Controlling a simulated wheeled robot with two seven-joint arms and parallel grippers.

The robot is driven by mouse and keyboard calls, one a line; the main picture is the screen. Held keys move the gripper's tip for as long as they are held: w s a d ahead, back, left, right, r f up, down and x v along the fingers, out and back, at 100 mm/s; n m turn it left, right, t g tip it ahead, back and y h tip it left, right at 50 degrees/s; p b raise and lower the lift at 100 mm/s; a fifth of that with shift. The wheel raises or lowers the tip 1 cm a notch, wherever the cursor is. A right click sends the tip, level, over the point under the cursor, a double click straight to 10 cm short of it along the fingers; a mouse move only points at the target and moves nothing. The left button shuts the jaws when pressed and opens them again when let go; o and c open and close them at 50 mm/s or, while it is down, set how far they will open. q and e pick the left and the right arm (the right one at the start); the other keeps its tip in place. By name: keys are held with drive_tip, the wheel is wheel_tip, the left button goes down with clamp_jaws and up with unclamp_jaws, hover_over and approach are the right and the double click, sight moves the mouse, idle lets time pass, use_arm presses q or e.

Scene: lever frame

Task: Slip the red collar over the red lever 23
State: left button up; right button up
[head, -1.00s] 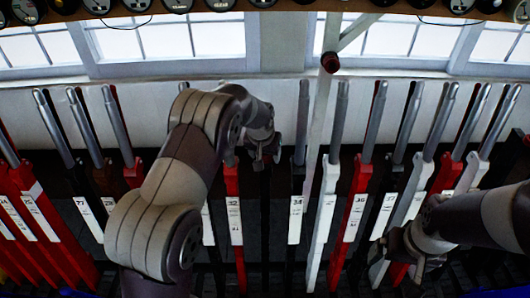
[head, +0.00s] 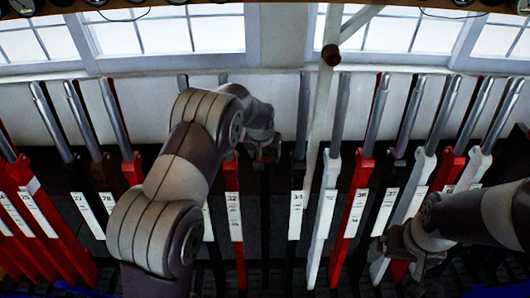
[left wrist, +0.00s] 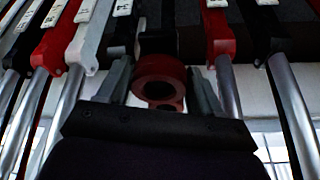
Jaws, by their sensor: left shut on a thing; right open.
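The red collar (left wrist: 160,78) is a ring, held between the two fingers of my left gripper (left wrist: 165,90) in the left wrist view. In the head view my left gripper (head: 265,152) is among the lever tops near the middle, beside the black lever left of lever 34; the collar cannot be made out there. Several red levers (head: 30,200) stand at the far left, one labelled 25. I cannot read a 23 on any lever; it may be cut off or hidden. My right gripper (head: 400,262) is open at the lower right, in front of the levers.
A close row of red, white and black levers with steel handles spans the view, among them red lever 36 (head: 352,205) and white levers. Windows are behind.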

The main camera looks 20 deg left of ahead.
use_arm(q)
drive_tip(key=shift+f+b, duration=0.35)
drive_tip(key=shift+f, duration=0.25)
drive_tip(key=o, duration=1)
drive_tip(key=shift+o, duration=0.5)
drive_tip(key=p+v, duration=0.5)
drive_tip(key=v, duration=0.3)
drive_tip(key=shift+p, duration=0.4)
drive_tip(key=shift+s+r, duration=0.2)
drive_tip(key=shift+r, duration=0.3)
